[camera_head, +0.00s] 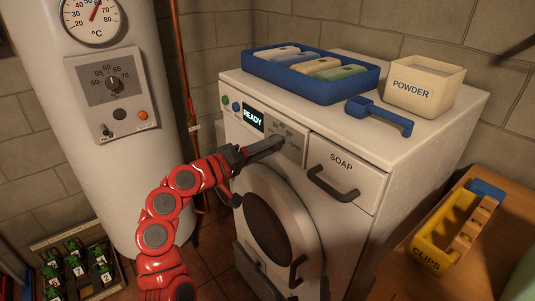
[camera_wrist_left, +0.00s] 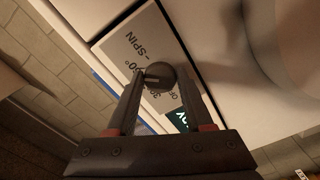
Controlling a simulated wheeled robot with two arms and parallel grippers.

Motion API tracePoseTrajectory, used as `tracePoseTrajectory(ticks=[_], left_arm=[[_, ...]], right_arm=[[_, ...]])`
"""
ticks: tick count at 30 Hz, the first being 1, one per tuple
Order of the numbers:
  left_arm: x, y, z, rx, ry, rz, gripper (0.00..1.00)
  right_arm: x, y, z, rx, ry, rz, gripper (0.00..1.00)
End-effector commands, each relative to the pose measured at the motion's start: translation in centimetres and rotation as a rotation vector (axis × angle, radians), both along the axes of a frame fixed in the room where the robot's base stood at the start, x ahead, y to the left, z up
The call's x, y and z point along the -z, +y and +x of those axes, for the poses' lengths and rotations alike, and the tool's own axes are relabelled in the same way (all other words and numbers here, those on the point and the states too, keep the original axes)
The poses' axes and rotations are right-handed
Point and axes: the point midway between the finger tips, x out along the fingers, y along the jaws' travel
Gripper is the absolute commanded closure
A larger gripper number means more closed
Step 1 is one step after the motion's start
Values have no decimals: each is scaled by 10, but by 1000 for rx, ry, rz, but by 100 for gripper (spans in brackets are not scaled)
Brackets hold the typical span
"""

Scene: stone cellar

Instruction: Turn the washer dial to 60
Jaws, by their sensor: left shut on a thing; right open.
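The washer (camera_head: 398,165) stands in the middle of the head view, its display (camera_head: 253,116) reading READY. Its dial is mostly hidden by my gripper there. In the wrist view the dial is a dark round knob (camera_wrist_left: 161,74) on a pale panel with upside-down print, including SPIN and a partly covered temperature mark. A light line on the knob points left in that view; I cannot tell which setting it marks. My left gripper (camera_head: 278,144) is at the panel, its fingers on either side of the dial, shut on it. My right gripper is not in view.
The SOAP drawer (camera_head: 341,164) with a dark handle is right of the dial, and the round door (camera_head: 268,222) is below. A blue tray (camera_head: 311,80), a scoop (camera_head: 380,116) and a POWDER box (camera_head: 427,84) stand on top. A boiler (camera_head: 110,150) is at left.

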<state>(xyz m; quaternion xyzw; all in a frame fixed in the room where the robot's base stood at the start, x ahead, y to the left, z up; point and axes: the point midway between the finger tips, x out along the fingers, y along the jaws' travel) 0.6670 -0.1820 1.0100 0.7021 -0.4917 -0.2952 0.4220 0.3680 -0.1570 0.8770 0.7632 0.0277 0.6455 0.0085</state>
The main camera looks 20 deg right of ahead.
Motion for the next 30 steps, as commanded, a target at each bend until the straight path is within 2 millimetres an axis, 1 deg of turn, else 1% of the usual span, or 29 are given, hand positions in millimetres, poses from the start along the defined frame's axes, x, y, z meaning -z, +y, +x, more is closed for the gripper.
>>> tracePoseTrajectory(ticks=[1, 14, 15, 19, 20, 27, 30], left_arm=[[3, 0, 0, 1, -3, 6, 100], [2, 0, 0, 2, -11, 9, 100], [2, 0, 0, 2, -10, 8, 45], [1, 0, 0, 2, -10, 7, 22], [1, 0, 0, 2, -10, 7, 19], [1, 0, 0, 1, -12, 6, 19], [0, 3, -1, 0, -12, 4, 19]], right_arm=[[2, 0, 0, 0, 0, 0, 3], [2, 0, 0, 0, 0, 0, 3], [2, 0, 0, 0, 0, 0, 3], [2, 0, 0, 0, 0, 0, 3], [2, 0, 0, 0, 0, 0, 3], [2, 0, 0, 0, 0, 0, 3], [2, 0, 0, 0, 0, 0, 3]])
